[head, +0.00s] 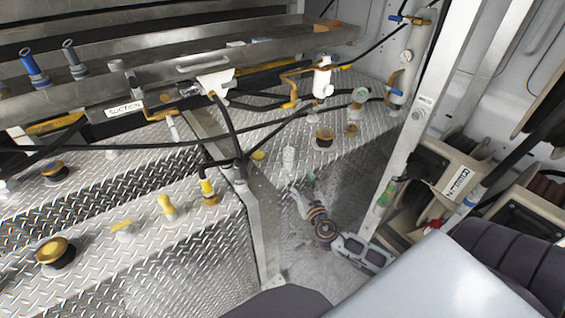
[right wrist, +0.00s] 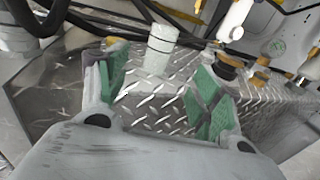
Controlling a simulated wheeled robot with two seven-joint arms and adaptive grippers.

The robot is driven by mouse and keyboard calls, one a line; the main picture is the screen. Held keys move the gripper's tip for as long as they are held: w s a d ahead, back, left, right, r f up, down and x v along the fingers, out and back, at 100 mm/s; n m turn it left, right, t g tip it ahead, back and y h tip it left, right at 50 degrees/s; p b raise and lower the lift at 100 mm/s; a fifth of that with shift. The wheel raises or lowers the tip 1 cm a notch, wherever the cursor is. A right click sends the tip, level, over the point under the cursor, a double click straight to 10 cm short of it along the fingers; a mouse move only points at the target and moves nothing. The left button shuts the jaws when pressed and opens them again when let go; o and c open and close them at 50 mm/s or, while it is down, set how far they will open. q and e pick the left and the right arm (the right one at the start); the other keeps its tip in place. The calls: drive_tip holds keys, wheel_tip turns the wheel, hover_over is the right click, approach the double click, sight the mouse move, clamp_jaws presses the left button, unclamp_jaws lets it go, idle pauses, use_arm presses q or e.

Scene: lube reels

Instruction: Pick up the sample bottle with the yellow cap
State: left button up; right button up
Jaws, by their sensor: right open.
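A pale white-green bottle (head: 289,159) stands upright on the tread-plate deck in the head view. In the right wrist view this bottle (right wrist: 161,48) is beyond and between my fingertips, apart from them; its cap looks pale, not clearly yellow. A yellowish small bottle-like item (head: 167,207) stands on the left deck. Beside it is a low pale item with a yellow top (head: 123,227). I cannot tell for sure which is the yellow-capped sample bottle. My right gripper (head: 301,187), with green finger pads (right wrist: 158,85), is open and empty. My left gripper is not in view.
Brass-capped fittings (head: 324,137) stand to the right of the pale bottle, and one (head: 56,252) at lower left. Black hoses (head: 225,125) cross behind. A metal post (head: 420,110) and hose reels (head: 448,172) stand at right. A metal tray (head: 180,70) runs along the back.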

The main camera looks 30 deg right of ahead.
sight(290, 161)
drive_tip(key=shift+p+x, duration=0.3)
drive_tip(key=shift+x, duration=3.7)
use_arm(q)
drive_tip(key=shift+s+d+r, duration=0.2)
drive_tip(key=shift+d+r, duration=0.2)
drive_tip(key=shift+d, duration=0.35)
use_arm(e)
drive_tip(key=shift+w+d, duration=0.15)
drive_tip(key=shift+w, duration=0.15)
drive_tip(key=shift+w, duration=0.1)
drive_tip(key=shift+p+x, duration=0.3)
drive_tip(key=shift+x, duration=1.05)
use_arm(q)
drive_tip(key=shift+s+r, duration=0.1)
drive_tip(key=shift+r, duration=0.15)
use_arm(e)
drive_tip(key=shift+x, duration=1.15)
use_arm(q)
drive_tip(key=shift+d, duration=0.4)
use_arm(e)
drive_tip(key=shift+c, duration=0.2)
